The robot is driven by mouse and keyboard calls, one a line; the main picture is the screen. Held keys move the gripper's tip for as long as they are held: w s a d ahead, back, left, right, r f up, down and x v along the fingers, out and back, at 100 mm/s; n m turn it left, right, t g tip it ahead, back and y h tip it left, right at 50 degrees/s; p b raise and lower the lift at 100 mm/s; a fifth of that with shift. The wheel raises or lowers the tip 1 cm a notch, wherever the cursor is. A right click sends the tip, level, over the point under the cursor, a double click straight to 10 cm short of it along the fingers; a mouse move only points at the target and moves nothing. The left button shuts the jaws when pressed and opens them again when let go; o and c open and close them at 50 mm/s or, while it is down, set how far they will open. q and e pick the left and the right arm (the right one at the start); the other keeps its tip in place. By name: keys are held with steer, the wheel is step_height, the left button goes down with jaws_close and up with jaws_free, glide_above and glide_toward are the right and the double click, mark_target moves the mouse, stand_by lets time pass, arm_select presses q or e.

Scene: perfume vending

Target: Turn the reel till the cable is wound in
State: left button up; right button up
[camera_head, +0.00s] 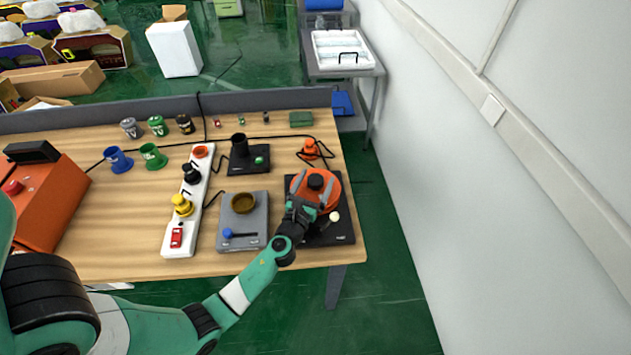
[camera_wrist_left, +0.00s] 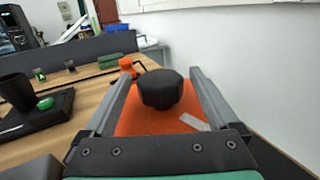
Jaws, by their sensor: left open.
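The orange reel (camera_head: 328,185) with a black octagonal hub (camera_head: 315,182) sits on a black base plate (camera_head: 343,235) at the table's right end. A small cream knob (camera_head: 335,216) shows at its near edge. An orange plug piece (camera_head: 310,148) with black cable stands behind the reel. My left gripper (camera_head: 308,205) is over the reel's near side, jaws apart. In the left wrist view the fingers of my left gripper (camera_wrist_left: 160,78) lie either side of the black hub (camera_wrist_left: 161,89), with gaps visible. The orange piece (camera_wrist_left: 127,64) is beyond the left finger. My right gripper is out of view.
Left of the reel are a grey plate with a brown bowl (camera_head: 243,203), a black stand (camera_head: 239,146) and a white power strip (camera_head: 199,188). A green block (camera_head: 301,119) lies near the back edge. A white wall (camera_head: 520,190) stands to the right.

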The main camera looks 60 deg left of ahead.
arm_select(q)
jaws_close()
stand_by(0.5)
